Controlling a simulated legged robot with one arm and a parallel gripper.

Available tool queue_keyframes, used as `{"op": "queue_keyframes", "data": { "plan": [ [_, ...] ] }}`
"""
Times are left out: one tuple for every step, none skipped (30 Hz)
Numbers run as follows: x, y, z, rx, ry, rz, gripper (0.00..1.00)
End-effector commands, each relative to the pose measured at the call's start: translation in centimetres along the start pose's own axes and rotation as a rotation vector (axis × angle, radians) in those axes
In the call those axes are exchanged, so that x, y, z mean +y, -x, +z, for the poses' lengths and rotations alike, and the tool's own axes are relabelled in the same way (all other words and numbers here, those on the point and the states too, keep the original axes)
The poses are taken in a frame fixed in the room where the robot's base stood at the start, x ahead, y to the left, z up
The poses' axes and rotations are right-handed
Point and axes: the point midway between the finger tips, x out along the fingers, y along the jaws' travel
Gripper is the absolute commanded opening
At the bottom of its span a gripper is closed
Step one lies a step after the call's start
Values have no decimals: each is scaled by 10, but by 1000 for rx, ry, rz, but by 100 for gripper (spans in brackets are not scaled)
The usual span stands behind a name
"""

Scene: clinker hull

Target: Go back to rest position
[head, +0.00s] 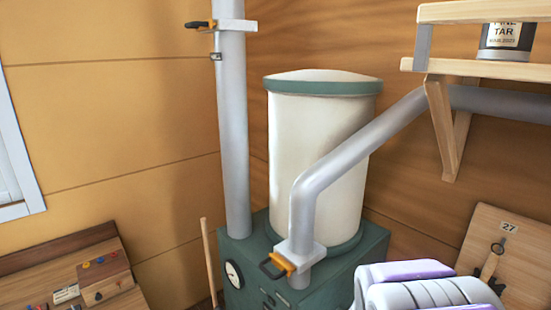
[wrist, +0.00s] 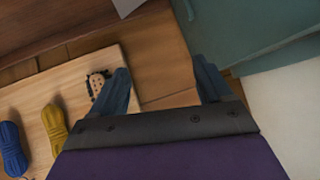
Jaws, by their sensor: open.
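My gripper (wrist: 164,76) shows in the wrist view with its two dark blue fingers spread apart. Nothing is between the fingers; wooden floor or board shows through the gap. The left finger overlaps the edge of a pale wooden board from this angle. I cannot tell how far the fingers are from it. In the head view, a white and purple part of my arm fills the lower right, and the fingers are not seen there.
A green stove base (head: 345,270) carries a cream drum (head: 320,130) and grey pipes with clamps. A shelf (head: 480,68) holds a tar tin (head: 507,40). In the wrist view, blue cord (wrist: 12,148) and yellow cord (wrist: 54,128) lie on the pale board (wrist: 85,75).

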Motion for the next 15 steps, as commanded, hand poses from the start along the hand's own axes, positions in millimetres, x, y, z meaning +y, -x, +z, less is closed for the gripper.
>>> {"op": "queue_keyframes", "data": {
  "plan": [
    [-13, 9, 16, -60, 19, -53, 78],
    [-20, 17, 26, -105, 36, -83, 78],
    [-28, 27, 40, -165, 62, -119, 78],
    [-34, 36, 50, -205, 83, -145, 78],
    [-38, 46, 61, -247, 106, -169, 78],
    [-42, 58, 75, -304, 139, -198, 78],
    [-43, 68, 85, -345, 166, -216, 78],
    [-44, 78, 95, -384, 193, -234, 78],
    [-43, 93, 108, -436, 231, -254, 78],
    [-41, 103, 118, -478, 262, -265, 78],
    [-38, 113, 127, -514, 293, -275, 78],
    [-32, 128, 139, -563, 335, -285, 78],
    [-27, 139, 148, -602, 369, -290, 78],
    [-20, 149, 157, -638, 402, -291, 78],
    [-11, 162, 168, -684, 446, -290, 78]
  ]
}}
